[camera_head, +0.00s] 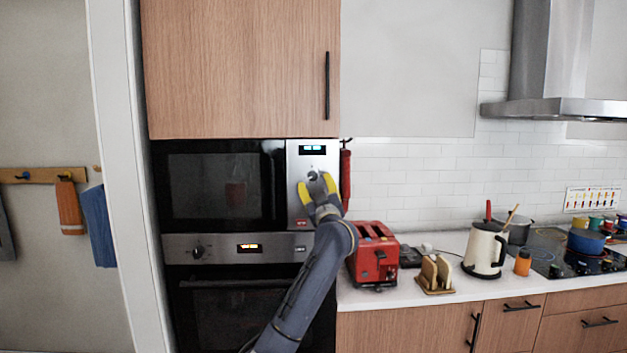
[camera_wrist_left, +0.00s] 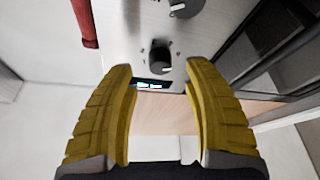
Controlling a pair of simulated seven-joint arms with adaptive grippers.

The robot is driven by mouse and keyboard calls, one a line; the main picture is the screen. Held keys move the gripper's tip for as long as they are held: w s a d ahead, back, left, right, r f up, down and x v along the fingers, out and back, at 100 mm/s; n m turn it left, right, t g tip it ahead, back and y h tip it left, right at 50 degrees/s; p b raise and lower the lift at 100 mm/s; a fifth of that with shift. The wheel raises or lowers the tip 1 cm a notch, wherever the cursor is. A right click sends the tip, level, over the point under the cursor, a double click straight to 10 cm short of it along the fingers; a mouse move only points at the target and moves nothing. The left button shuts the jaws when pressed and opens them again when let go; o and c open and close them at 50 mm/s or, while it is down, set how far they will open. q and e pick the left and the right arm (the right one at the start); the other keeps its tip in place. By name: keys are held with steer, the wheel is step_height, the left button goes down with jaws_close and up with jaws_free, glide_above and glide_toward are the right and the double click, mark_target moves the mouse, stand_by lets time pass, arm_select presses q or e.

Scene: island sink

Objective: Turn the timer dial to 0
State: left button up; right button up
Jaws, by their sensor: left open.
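The microwave (camera_head: 222,187) is built into the cabinet, with a silver control panel (camera_head: 299,212) at its right side. A black dial (camera_head: 312,175) shows just below the lit display (camera_head: 312,150). In the left wrist view this dial (camera_wrist_left: 160,58) stands beside the display (camera_wrist_left: 150,86), with small marks around it. A second dial (camera_wrist_left: 185,8) is at that view's top edge; my gripper hides it in the head view. I cannot read which is the timer. My left gripper (camera_head: 316,183) is open, its yellow fingertips on either side of the upper dial, with no clear contact. My right gripper is out of view.
An oven (camera_head: 250,310) with its own knob (camera_head: 198,251) sits below the microwave. A red holder or cloth (camera_head: 345,178) hangs close to the panel's right. A red toaster (camera_head: 374,255) stands on the counter beside my left arm. A wooden cabinet (camera_head: 235,65) is above.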

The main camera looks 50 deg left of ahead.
mark_target(314, 178)
arm_select(q)
steer(key=shift+x, duration=2.05)
jaws_close()
